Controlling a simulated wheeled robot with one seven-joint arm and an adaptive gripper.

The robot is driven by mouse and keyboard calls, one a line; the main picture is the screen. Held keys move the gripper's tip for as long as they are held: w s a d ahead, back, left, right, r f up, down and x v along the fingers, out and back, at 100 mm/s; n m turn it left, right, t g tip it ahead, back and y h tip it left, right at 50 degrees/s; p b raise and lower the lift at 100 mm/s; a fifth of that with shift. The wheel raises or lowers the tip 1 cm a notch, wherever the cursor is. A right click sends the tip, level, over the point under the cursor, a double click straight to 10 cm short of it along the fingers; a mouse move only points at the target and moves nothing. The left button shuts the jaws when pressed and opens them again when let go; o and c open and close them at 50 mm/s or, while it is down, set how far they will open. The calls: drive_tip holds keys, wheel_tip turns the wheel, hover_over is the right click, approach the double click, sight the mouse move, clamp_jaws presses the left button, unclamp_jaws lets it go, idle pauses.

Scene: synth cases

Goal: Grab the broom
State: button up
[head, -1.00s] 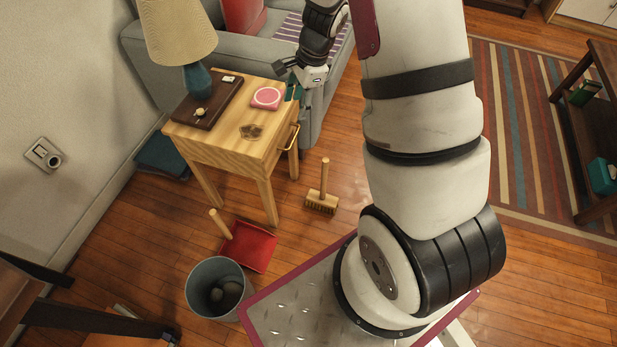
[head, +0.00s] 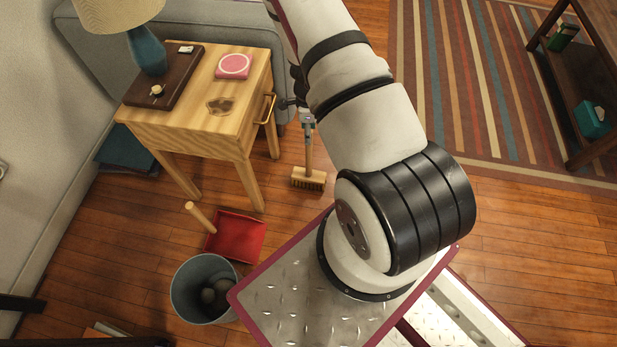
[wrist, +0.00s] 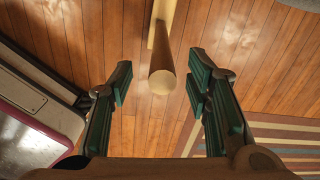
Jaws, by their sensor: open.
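The broom is a small hand brush with a pale wooden handle and a bristled wooden head (head: 308,179). It stands upright on the wooden floor, bristles down, just right of the side table. In the wrist view its round handle (wrist: 163,65) points up towards the camera, with the handle's end between the fingertips and slightly ahead of them. My gripper (wrist: 160,80) is open, with green-padded fingers on either side of the handle and a gap on both sides. In the head view my gripper (head: 303,112) is small and partly hidden by my arm, above the broom.
A wooden side table (head: 200,125) with a lamp, a dark tray and a pink item stands left of the broom. A red dustpan (head: 238,238) and a grey bin (head: 200,290) are on the floor at lower left. A striped rug (head: 490,90) lies to the right.

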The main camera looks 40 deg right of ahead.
wheel_tip(320, 180, down, 7)
drive_tip(key=b, duration=0.3)
drive_tip(key=shift+d, duration=0.15)
drive_tip(key=shift+r, duration=0.1)
clamp_jaws()
